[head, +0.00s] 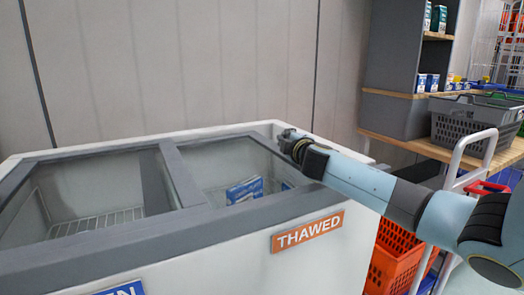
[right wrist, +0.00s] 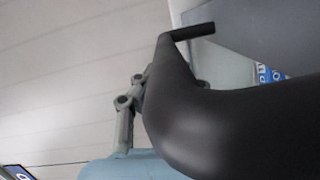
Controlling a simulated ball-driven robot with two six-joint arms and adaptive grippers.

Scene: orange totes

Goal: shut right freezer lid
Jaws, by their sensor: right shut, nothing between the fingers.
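The white chest freezer (head: 222,248) has a grey top frame and two sections, with an orange THAWED sign (head: 307,232) under the right one. A grey bar (head: 182,177) divides the sections. Blue-and-white boxes (head: 245,190) show inside the right section; I cannot tell whether clear glass covers them. My right gripper (head: 287,138) is shut and empty at the far side of the right section, by the back rim; contact is unclear. In the right wrist view, a dark curved part fills the middle, with blue packaging (right wrist: 266,75) beyond it. My left gripper is out of view.
A wire basket (head: 98,221) shows in the left section. Orange crates (head: 393,262) and a white-railed cart (head: 462,160) stand right of the freezer. A grey basket (head: 466,124) sits on a wooden shelf behind. A panelled wall (head: 190,65) is behind the freezer.

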